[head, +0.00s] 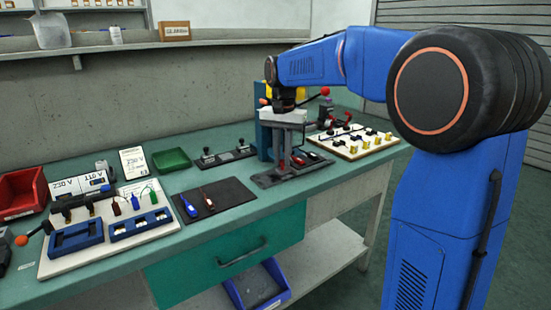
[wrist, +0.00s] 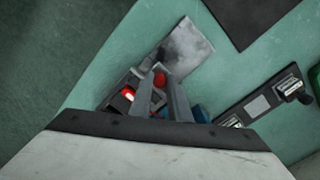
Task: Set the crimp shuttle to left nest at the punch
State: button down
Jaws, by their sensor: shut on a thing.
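The punch stands on the bench with a blue column (head: 264,136) and a flat grey base (head: 275,180). My gripper (head: 287,160) points down in front of the column, low over the base. In the wrist view its two grey fingers (wrist: 161,92) close around a red knob (wrist: 160,79), which looks like the crimp shuttle's handle. A dark part with red pieces (head: 308,158), probably the shuttle, lies just right of the fingers on the base. A bright red piece (wrist: 128,93) shows left of the fingers. I cannot tell which nest the shuttle is at; the fingers hide much of it.
A dark mat (head: 217,202) with blue and red tools lies left of the punch. A black fixture (head: 225,155) stands behind the mat. A pale board (head: 355,143) with several small parts lies to the right. A green tray (head: 171,160) is farther left.

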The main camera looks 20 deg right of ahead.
jog(key=shift+w+d, duration=0.25)
jog(key=shift+d, duration=0.55)
jog(key=shift+w+d, duration=0.25)
jog(key=shift+d, duration=0.5)
jog(key=c, duration=1.7)
grip_release()
jog(key=shift+d, duration=0.15)
jog(key=shift+o, duration=0.2)
jog(key=shift+r, duration=0.1)
notch_tip(320, 180, up, 17)
jog(key=shift+r, duration=0.1)
